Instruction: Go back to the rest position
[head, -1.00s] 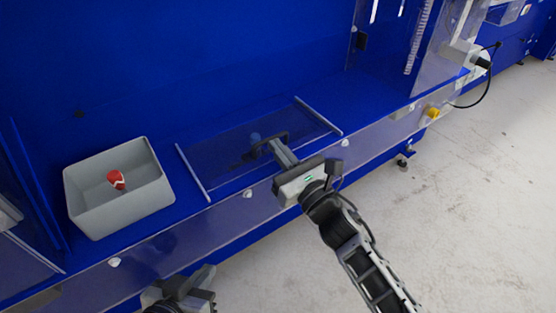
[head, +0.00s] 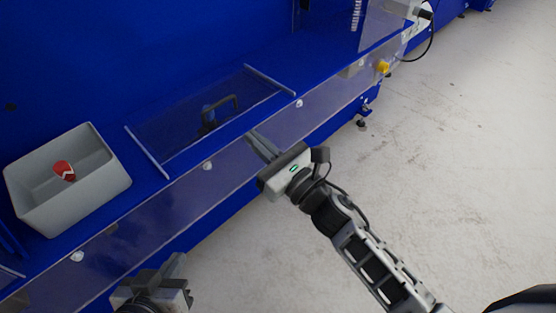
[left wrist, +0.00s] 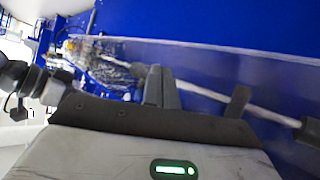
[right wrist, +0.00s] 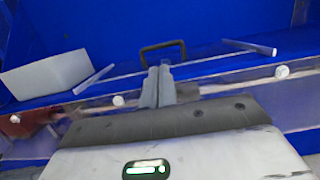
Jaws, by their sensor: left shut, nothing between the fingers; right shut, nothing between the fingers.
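My right gripper (head: 264,146) is shut and empty, in front of the blue bench's front edge in the head view. Its closed fingers (right wrist: 158,84) also show in the right wrist view, with the black handle (right wrist: 163,50) behind them and apart from them. In the head view the black handle (head: 222,106) stands at the clear panel (head: 185,125) on the bench. My left gripper (head: 172,272) is low at the bottom left of the head view, clear of the bench. Its closed, empty fingers (left wrist: 161,85) show in the left wrist view.
A grey bin (head: 95,205) with a red and white object (head: 64,171) stands on the bench at the left. A clear strip with round bolts (head: 208,165) runs along the front edge. The grey floor (head: 430,170) at the right is open.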

